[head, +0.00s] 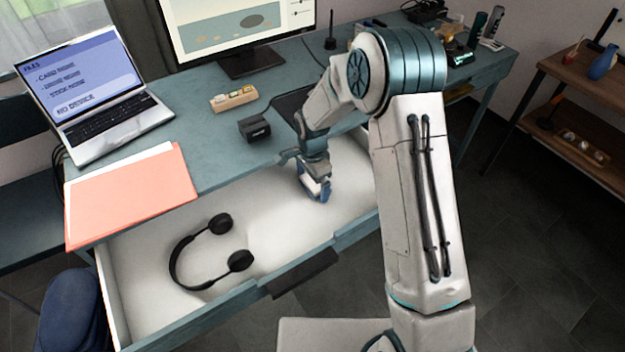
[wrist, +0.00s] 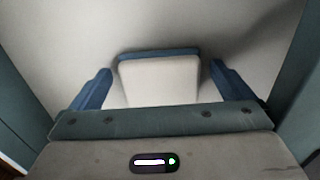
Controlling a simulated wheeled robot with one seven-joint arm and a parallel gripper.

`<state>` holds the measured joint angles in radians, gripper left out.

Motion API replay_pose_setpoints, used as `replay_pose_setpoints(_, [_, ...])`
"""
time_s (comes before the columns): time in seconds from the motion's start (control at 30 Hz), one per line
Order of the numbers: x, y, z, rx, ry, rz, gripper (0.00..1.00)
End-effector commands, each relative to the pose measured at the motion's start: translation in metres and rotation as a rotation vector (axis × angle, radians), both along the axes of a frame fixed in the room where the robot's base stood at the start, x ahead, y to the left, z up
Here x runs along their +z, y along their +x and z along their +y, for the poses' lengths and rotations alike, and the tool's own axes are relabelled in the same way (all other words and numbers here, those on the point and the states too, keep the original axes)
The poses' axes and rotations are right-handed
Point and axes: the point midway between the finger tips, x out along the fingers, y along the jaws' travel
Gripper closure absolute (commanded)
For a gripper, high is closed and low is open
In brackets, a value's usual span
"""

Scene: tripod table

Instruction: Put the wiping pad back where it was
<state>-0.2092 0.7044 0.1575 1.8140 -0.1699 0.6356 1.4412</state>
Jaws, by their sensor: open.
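The wiping pad seems to be the pale block with a blue far edge (wrist: 158,82) in the wrist view. It lies on the white floor of the open drawer (head: 285,225). My gripper (head: 316,192) is low over the right part of the drawer, pointing down. In the wrist view my gripper's (wrist: 160,70) blue fingers are open, one on each side of the pad, with a gap showing at both sides. In the head view the pad is hard to tell apart from the fingers.
Black headphones (head: 212,252) lie in the drawer, left of my gripper. On the desk (head: 200,125) above are a laptop (head: 85,95), a coral folder (head: 130,195), a small black box (head: 254,129), a wooden tray of small items (head: 233,98) and a monitor (head: 240,60).

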Motion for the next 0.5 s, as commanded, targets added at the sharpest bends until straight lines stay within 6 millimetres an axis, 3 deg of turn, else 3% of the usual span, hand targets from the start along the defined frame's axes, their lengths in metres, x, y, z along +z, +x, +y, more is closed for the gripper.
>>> replay_pose_setpoints(0.17, [0.026,0.001,0.000,0.000,0.000,-0.005,0.00])
replay_pose_setpoints(0.5, [0.098,0.001,0.000,0.000,0.001,-0.004,0.00])
